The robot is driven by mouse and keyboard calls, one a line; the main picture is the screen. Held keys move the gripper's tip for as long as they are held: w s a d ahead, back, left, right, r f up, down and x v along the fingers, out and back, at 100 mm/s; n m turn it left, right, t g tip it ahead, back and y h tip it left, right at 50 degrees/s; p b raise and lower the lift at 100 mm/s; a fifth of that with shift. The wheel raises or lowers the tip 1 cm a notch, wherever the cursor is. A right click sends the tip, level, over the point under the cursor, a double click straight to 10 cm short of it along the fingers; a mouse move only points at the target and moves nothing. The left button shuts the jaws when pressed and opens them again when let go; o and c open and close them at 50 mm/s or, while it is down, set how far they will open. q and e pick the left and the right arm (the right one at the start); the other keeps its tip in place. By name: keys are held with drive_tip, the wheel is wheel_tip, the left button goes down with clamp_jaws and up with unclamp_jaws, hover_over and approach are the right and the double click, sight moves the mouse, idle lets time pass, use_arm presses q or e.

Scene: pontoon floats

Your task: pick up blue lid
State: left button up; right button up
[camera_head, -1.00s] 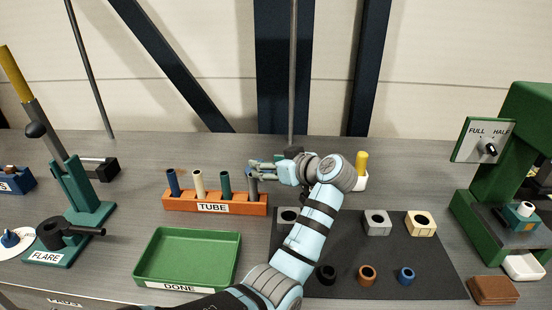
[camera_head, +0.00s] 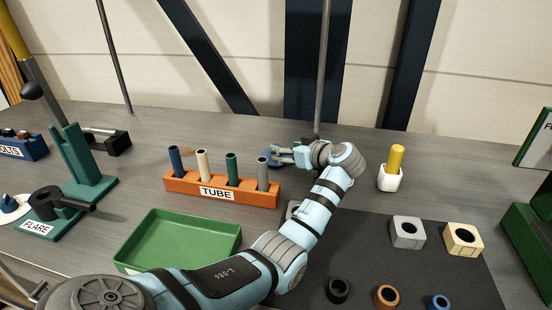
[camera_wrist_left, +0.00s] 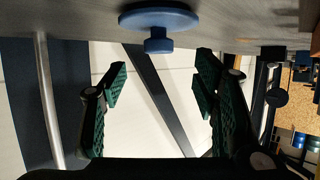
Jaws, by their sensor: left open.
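The blue lid (camera_wrist_left: 158,22) is a round disc with a knob, at the top middle of the left wrist view, which sees the table upside down. In the head view a small part of its blue edge (camera_head: 273,163) shows behind the orange tube rack, mostly hidden by my gripper. My left gripper (camera_head: 280,154) is open and low over the table there. In the wrist view its green-padded fingers (camera_wrist_left: 160,82) are apart with nothing between them, and the lid lies beyond and above them in the picture. My right gripper is not in view.
The orange tube rack (camera_head: 182,185) with upright tubes stands just in front of the gripper. A white cup with a yellow handle (camera_head: 391,178) stands to the right. A green tray (camera_head: 137,235) lies in front. The table behind the rack is mostly clear.

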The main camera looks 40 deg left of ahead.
sight(266, 154)
use_arm(q)
drive_tip(key=b+x, duration=0.1)
drive_tip(key=x, duration=0.5)
drive_tip(key=shift+w+a+f, duration=0.1)
drive_tip(key=shift+w+f, duration=0.05)
drive_tip(key=shift+f, duration=0.1)
drive_tip(key=shift+r, duration=0.1)
drive_tip(key=c, duration=1.2)
